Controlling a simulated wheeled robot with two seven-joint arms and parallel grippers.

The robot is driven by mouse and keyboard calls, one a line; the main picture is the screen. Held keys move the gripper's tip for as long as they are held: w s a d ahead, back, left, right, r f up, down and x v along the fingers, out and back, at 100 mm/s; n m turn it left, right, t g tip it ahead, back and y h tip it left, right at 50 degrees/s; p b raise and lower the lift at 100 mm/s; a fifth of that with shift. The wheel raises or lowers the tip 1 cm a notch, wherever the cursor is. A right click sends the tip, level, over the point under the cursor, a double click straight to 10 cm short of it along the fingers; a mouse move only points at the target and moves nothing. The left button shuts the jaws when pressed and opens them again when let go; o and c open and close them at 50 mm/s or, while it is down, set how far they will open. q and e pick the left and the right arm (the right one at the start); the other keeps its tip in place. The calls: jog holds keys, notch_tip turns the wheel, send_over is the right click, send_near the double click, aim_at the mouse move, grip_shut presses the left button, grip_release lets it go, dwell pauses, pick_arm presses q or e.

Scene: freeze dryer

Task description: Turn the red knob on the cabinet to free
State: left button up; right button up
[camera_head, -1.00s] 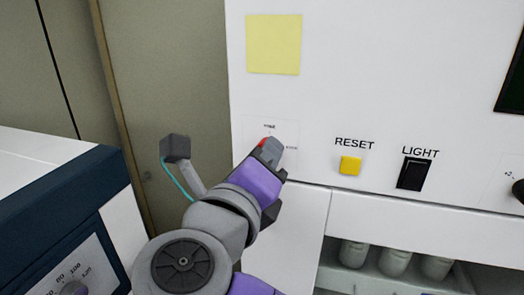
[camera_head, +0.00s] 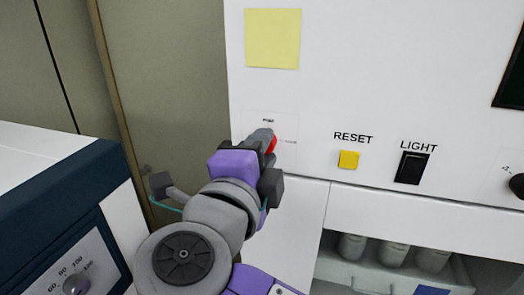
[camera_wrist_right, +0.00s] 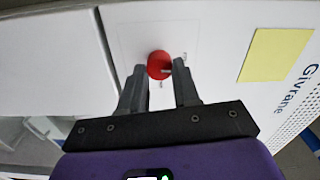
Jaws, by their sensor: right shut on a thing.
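The red knob (camera_head: 272,144) is on the white cabinet front (camera_head: 370,60), below the yellow note. In the head view most of it is hidden behind my right gripper (camera_head: 264,136). The right wrist view shows the round red knob (camera_wrist_right: 160,65) between the two fingertips of my right gripper (camera_wrist_right: 160,72), which is shut on it. A small label is printed around the knob; its words are too small to read surely. My left gripper is not in view.
A yellow note (camera_head: 272,38) is stuck above the knob. A yellow RESET button (camera_head: 348,159) and a black LIGHT switch (camera_head: 411,167) sit to the right. White bottles (camera_head: 392,254) stand in an opening below. A white and dark blue machine (camera_head: 70,190) is at the left.

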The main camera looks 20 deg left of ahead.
jog(key=shift+n, duration=0.4)
jog(key=o, duration=1.1)
jog(key=shift+c, duration=0.2)
jog(key=s+b, duration=0.1)
jog(key=s, duration=0.6)
jog(key=shift+s+a, duration=0.15)
jog(key=shift+s, duration=0.15)
